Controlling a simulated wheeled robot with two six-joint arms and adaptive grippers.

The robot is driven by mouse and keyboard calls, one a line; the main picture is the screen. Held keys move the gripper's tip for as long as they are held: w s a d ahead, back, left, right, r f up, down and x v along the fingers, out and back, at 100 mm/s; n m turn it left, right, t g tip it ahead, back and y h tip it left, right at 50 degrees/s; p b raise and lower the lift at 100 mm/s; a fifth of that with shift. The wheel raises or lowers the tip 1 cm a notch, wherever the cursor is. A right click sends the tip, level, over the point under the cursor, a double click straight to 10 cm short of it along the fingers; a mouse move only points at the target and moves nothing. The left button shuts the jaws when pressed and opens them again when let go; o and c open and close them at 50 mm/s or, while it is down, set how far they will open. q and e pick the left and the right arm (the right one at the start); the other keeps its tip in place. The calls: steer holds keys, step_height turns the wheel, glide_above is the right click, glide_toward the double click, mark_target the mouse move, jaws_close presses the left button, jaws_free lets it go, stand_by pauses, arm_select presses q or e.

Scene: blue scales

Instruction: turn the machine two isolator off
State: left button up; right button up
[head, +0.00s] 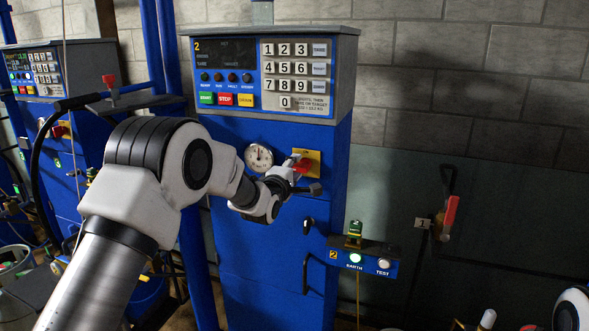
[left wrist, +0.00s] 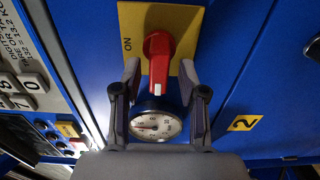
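The machine two isolator is a red knob (head: 303,166) on a yellow plate (head: 314,157), right of the round gauge (head: 259,157). In the left wrist view the knob (left wrist: 158,57) has its white-marked end toward the gauge (left wrist: 155,125), and the word ON on the plate (left wrist: 188,22) lies to the side of the knob. My left gripper (head: 299,180) is at the plate, partly covering it. In the left wrist view its fingers (left wrist: 159,72) are apart, one on each side of the knob's marked end, with gaps showing. My right gripper is not in view.
Machine two's keypad panel (head: 297,77) is above the isolator. Door handles (head: 307,256) and an EARTH/TEST box (head: 362,258) are below and to the right. A red-handled lever (head: 450,215) is on the wall. Another blue machine (head: 62,95) stands left.

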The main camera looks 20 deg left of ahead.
arm_select(q)
steer(key=s, duration=1.2)
steer(key=shift+a, duration=0.2)
